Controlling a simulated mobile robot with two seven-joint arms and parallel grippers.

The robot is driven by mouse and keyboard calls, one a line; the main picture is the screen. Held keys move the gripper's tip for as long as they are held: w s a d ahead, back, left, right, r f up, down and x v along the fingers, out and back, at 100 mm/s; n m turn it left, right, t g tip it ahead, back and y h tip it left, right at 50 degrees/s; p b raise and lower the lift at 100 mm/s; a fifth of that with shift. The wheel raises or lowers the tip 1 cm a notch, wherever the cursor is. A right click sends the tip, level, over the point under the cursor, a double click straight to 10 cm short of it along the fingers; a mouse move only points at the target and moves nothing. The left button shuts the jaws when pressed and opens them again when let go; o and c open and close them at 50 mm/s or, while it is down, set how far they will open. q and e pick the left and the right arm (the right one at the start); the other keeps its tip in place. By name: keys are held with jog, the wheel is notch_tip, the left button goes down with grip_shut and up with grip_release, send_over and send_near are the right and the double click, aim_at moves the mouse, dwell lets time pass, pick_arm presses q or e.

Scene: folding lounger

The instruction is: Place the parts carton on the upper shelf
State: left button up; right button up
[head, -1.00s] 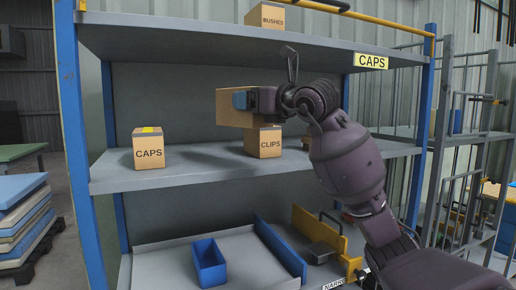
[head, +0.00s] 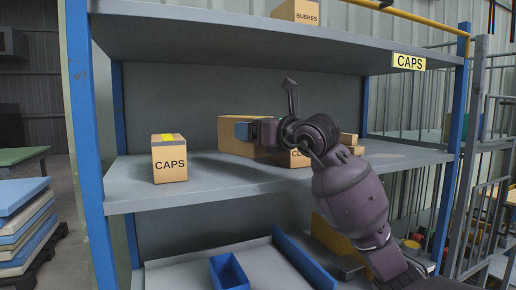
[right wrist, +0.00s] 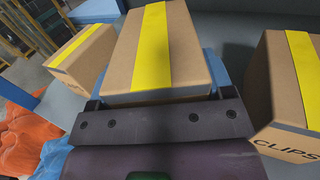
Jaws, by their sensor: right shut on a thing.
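My right gripper (head: 250,131) is shut on a brown carton (head: 228,145), low over the middle shelf board (head: 225,190). I cannot tell whether the carton touches the board. In the right wrist view the held carton (right wrist: 165,45) has yellow tape on top and sits between the blue fingers (right wrist: 157,88); its label is hidden. The CLIPS carton (head: 297,159) stands just to its right, partly covered by my gripper; it also shows in the right wrist view (right wrist: 290,85). The CAPS carton (head: 170,162) stands upright to its left. My left gripper is out of view.
A top board (head: 240,34) overhangs the middle one and bears a BUSHES carton (head: 297,11) and a yellow CAPS sign (head: 408,62). A blue post (head: 88,150) bounds the left. A blue bin (head: 229,272) is below.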

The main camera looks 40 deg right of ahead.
aim_at(258, 148)
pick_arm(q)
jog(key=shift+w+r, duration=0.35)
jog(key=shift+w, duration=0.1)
pick_arm(e)
jog(key=shift+f, duration=2.05)
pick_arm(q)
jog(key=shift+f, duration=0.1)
pick_arm(e)
jog(key=shift+f, duration=0.15)
jog(key=o, duration=1.1)
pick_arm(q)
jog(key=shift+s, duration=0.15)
pick_arm(e)
jog(key=shift+o, duration=0.2)
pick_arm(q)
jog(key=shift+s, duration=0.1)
pick_arm(e)
jog(key=shift+s+d, duration=0.1)
jog(key=shift+s, duration=0.2)
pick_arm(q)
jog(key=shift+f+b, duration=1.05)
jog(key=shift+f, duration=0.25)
pick_arm(e)
jog(key=s+d, duration=0.1)
jog(key=s, duration=1)
jog(key=shift+d, duration=0.35)
